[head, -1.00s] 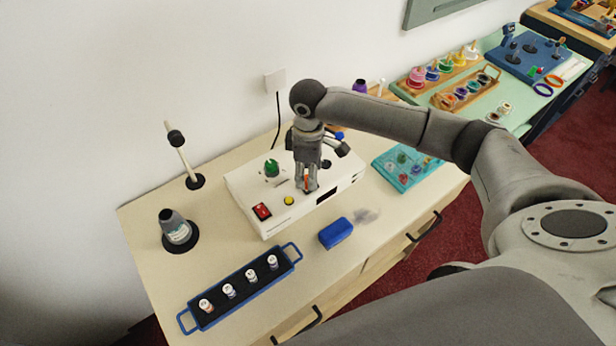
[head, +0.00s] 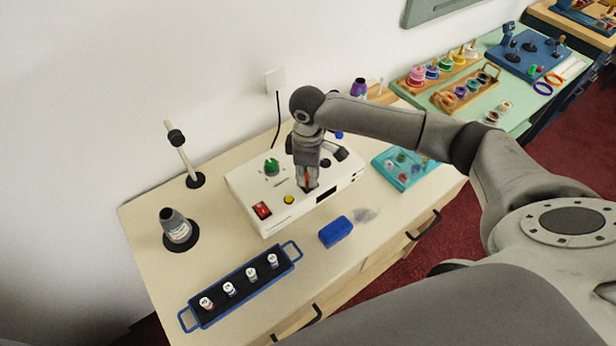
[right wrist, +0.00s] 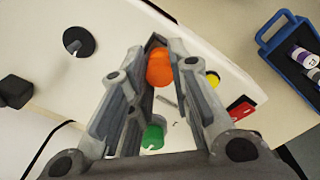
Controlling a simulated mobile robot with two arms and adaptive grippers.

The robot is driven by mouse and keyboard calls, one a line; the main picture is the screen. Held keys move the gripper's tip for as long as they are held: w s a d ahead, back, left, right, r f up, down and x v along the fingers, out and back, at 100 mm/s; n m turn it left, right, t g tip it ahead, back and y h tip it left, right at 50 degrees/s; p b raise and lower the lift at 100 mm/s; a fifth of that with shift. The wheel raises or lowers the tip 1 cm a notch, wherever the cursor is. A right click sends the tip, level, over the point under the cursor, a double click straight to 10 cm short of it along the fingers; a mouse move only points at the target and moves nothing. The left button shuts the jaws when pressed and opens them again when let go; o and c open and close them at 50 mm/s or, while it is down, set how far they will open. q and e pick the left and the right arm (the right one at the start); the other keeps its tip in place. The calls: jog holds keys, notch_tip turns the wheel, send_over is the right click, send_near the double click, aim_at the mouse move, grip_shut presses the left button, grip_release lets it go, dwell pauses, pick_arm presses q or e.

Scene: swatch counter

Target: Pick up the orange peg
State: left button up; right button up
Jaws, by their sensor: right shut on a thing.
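The orange peg (right wrist: 160,68) shows as a rounded orange end between the fingertips in the right wrist view. In the head view only a thin orange-red strip of it (head: 308,179) shows between the fingers. My right gripper (head: 307,186) points down over the right part of the white box (head: 262,222) and is shut on the peg. The fingers (right wrist: 162,62) also show in the right wrist view, on either side of the peg. The peg's lower end is hidden, so I cannot tell whether it is clear of the box. My left gripper is not in view.
The box carries a green knob (head: 271,167), a red switch (head: 262,210) and a yellow button (head: 289,199). A blue block (head: 336,231) lies in front of it. A blue-handled rack (head: 205,319) holds several vials. A teal tray (head: 414,178) is at right.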

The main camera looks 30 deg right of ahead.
jog(key=shift+r, duration=0.1)
jog(key=shift+r+b, duration=0.5)
jog(key=s+a+r+b, duration=0.3)
jog(key=s+a+r, duration=0.5)
jog(key=s+r, duration=0.3)
jog(key=shift+s+r, duration=0.3)
jog(key=shift+r, duration=0.15)
